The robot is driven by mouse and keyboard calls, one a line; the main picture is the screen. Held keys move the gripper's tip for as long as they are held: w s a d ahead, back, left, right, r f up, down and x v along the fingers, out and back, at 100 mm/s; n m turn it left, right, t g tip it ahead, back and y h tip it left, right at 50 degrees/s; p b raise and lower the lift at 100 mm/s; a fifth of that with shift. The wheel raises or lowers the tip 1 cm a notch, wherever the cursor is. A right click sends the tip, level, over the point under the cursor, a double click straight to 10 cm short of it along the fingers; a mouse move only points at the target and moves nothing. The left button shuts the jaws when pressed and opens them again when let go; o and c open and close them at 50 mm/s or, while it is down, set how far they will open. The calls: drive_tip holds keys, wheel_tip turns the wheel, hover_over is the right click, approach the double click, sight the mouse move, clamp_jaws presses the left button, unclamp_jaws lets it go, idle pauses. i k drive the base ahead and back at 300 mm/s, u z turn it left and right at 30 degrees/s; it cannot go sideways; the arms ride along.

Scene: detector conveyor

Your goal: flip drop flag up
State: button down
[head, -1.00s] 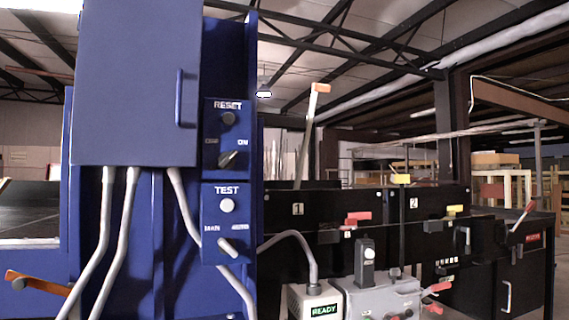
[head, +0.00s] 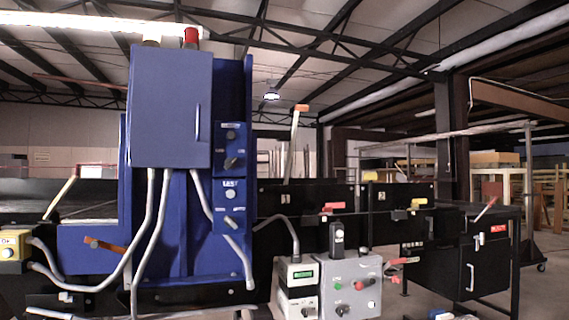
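No part is clearly marked as the drop flag, so I cannot tell which one it is. A pale upright post with an orange tip (head: 301,107) rises behind the conveyor, leaning slightly right. A red flag-like piece (head: 333,207) and a yellow one (head: 419,202) sit on the black conveyor side (head: 380,228). Another yellow piece (head: 370,176) stands higher, between them. An orange lever (head: 104,245) sticks out at the left of the blue cabinet. My gripper is not in view.
The blue cabinet (head: 170,110) with switches and grey conduits stands left of centre. A grey control box (head: 352,285) with coloured knobs and a box with a green display (head: 300,275) stand in front. A black cabinet (head: 487,265) is at right. Floor shows at far right.

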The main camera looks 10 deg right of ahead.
sight(298, 108)
drive_tip(key=z, duration=0.9)
drive_tip(key=i, duration=1)
drive_tip(key=u, duration=0.45)
drive_tip(key=i, duration=0.7)
drive_tip(key=u, duration=0.75)
